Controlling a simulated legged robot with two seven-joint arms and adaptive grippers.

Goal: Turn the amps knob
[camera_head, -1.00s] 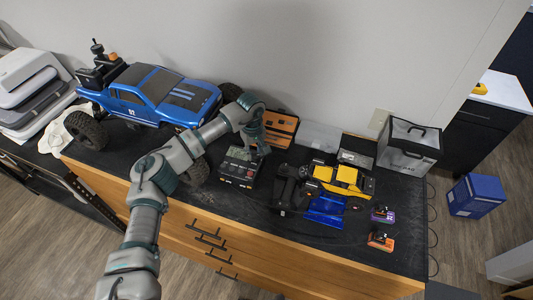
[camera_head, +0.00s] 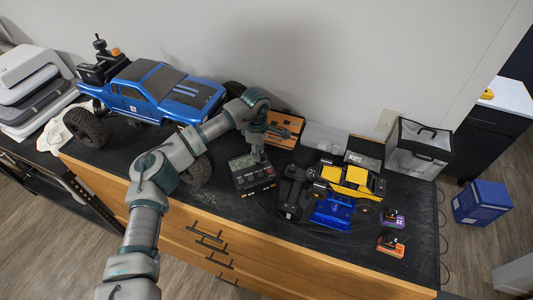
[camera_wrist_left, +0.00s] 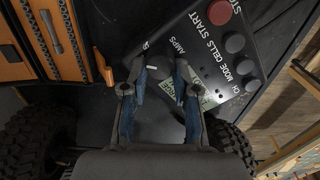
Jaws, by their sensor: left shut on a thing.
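The black charger (camera_head: 252,172) lies on the dark bench top, with a small screen and a row of buttons and labels. In the left wrist view the charger panel (camera_wrist_left: 203,52) shows the labels AMPS, CELLS, MODE and START. My left gripper (camera_head: 259,149) reaches down onto the far side of the charger. In the wrist view its two fingertips (camera_wrist_left: 162,66) are beside the AMPS label, shut on the amps knob (camera_wrist_left: 160,73), which is mostly hidden between them. The charger's screen is partly covered by the fingers. My right gripper is not in view.
A blue truck (camera_head: 165,92) stands left of the charger. A transmitter (camera_head: 292,192), a yellow crawler (camera_head: 350,181) and a blue part (camera_head: 332,212) lie to its right. An orange organizer (camera_head: 285,128) is behind. The bench's front edge is close to the charger.

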